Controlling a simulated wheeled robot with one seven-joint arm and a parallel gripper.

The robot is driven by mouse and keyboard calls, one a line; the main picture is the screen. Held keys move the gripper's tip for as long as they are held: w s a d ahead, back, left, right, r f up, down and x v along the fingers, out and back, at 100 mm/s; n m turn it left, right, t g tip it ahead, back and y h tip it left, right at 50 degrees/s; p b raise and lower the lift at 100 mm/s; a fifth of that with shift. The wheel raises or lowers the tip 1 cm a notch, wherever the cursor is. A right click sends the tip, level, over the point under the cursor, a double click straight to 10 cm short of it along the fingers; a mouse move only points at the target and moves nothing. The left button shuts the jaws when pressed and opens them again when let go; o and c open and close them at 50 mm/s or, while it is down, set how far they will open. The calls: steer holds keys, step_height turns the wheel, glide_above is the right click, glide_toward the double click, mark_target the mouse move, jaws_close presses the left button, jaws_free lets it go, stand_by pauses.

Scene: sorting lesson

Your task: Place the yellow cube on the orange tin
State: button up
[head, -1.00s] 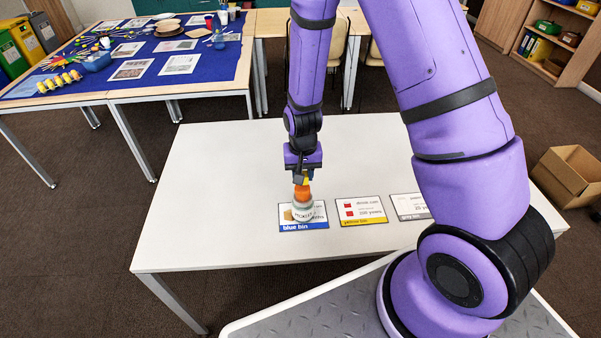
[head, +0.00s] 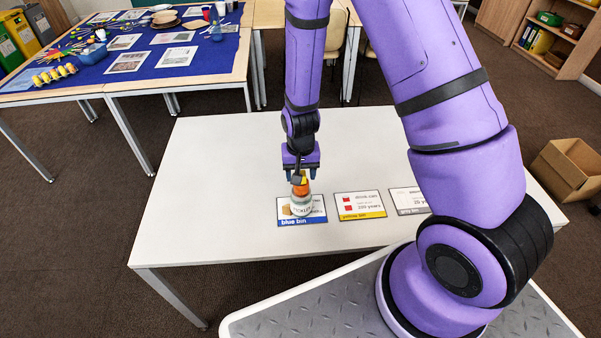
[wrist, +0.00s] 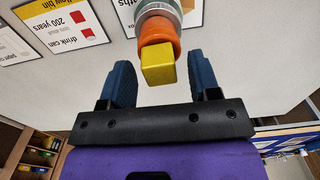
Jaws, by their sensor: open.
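The yellow cube (wrist: 158,63) rests on top of the orange tin (wrist: 160,32) in the wrist view, a little turned. In the head view the small cube (head: 304,180) shows at the top of the orange tin (head: 301,189). The tin stands on a pale jar (head: 302,205) with a "pickles" label. My gripper (wrist: 161,72) is open, with one blue finger on each side of the cube and a visible gap to both. In the head view my gripper (head: 301,175) is right above the stack. The cube's far side is hidden.
The jar stands on the blue bin card (head: 288,222). The yellow bin card (head: 360,206) and a grey bin card (head: 408,201) lie to its right. The white table (head: 200,200) is otherwise clear. A cardboard box (head: 568,170) sits on the floor at right.

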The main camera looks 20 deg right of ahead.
step_height(320, 180, up, 12)
step_height(320, 180, up, 18)
steer(key=n+t, duration=0.2)
glide_above(301, 173)
steer(key=s+d, duration=0.3)
steer(key=s, duration=0.3)
steer(key=s+d+r+n+t, duration=0.1)
steer(key=s+d+r+t, duration=0.2)
steer(key=s+r, duration=0.8)
steer(key=s, duration=0.4)
steer(key=shift+s+d+r+n, duration=0.3)
steer(key=shift+r, duration=0.05)
